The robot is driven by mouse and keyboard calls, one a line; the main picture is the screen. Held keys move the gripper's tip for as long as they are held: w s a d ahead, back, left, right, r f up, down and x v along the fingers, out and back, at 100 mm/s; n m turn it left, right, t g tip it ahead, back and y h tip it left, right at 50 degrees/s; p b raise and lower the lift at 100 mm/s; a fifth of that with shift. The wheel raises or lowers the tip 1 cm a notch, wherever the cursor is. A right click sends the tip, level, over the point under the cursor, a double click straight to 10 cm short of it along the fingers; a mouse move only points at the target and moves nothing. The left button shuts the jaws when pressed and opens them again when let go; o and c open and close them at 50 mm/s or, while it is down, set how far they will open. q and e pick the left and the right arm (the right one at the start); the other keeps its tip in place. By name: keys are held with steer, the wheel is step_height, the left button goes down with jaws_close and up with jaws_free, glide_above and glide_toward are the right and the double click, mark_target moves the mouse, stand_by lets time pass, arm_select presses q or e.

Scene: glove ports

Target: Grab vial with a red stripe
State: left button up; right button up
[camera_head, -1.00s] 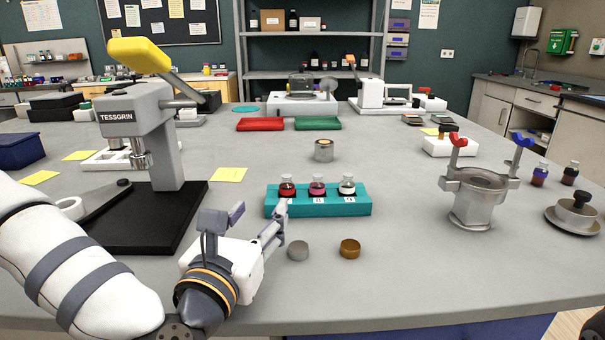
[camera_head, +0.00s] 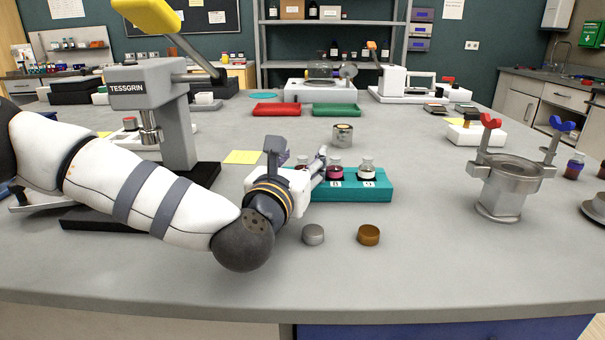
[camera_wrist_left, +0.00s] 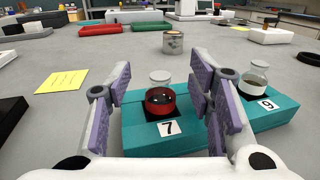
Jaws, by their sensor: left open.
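A teal rack (camera_head: 350,197) holds small glass vials in a row. The vial with a red band and dark contents (camera_wrist_left: 161,101) stands in the rack above label 7 in the left wrist view. In the head view my gripper mostly covers it. A magenta vial (camera_head: 335,171) is in the middle slot and a pale-and-dark vial (camera_head: 367,170) in the right slot. The pale one also shows in the left wrist view (camera_wrist_left: 256,75), by label 9. My left gripper (camera_head: 298,161) is open, with its purple-padded fingers on both sides of the red vial; contact is unclear. My right gripper is out of view.
A grey cap (camera_head: 313,234) and a brown cap (camera_head: 368,235) lie in front of the rack. A metal stand (camera_head: 503,188) with red and blue knobs is at right. A metal tin (camera_head: 342,135) stands behind the rack. The TESSGRIN press (camera_head: 160,100) is at left.

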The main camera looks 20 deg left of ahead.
arm_select(q)
jaws_close()
steer(key=shift+r, duration=0.1)
